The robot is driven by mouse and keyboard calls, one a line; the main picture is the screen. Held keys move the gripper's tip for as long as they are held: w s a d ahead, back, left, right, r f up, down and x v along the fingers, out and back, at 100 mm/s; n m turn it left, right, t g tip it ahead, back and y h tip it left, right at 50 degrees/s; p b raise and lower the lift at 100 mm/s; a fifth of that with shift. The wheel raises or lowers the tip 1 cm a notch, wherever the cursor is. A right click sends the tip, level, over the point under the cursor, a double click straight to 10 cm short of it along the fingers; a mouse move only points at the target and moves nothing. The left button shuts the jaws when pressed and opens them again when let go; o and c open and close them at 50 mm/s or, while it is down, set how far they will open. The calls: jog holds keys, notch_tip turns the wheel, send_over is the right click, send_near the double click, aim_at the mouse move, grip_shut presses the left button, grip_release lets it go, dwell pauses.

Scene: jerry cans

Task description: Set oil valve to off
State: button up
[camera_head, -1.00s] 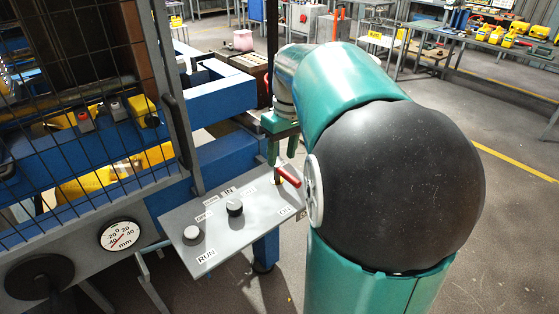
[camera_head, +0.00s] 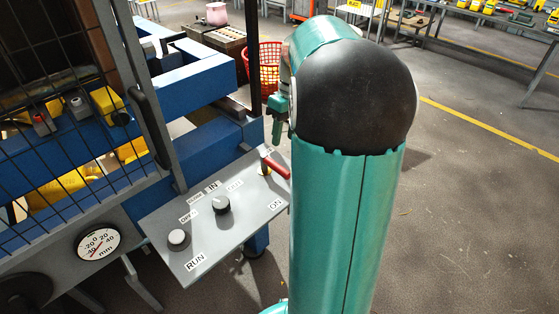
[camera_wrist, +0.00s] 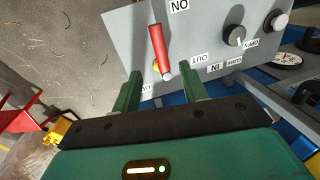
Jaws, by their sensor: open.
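The oil valve is a red lever (camera_head: 276,166) with a brass-coloured base, at the far right of a grey sloped panel (camera_head: 225,240). In the wrist view the red lever (camera_wrist: 158,48) reaches from near my fingertips toward the "ON" label (camera_wrist: 180,5), which appears upside down. Another label beside my left finger is mostly hidden. My gripper (camera_wrist: 163,82) is open, its two fingers on either side of the lever's near end in that view. In the head view my gripper (camera_head: 279,136) hangs above the lever, apart from it, partly hidden by my arm.
Two round knobs (camera_head: 221,204) (camera_head: 178,239) sit on the panel, with a dial gauge (camera_head: 98,243) to the left. A wire-mesh guard (camera_head: 60,120) and blue frame (camera_head: 190,90) stand behind. A red basket (camera_head: 265,65) is beyond. Floor at right is clear.

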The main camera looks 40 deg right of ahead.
aim_at(280, 166)
jog(key=f, duration=0.3)
jog(key=a+f, duration=0.1)
jog(key=f, duration=0.2)
jog(key=a+f, duration=0.1)
jog(key=f, duration=0.2)
jog(key=shift+s+f, duration=0.15)
jog(key=shift+f, duration=0.15)
grip_shut()
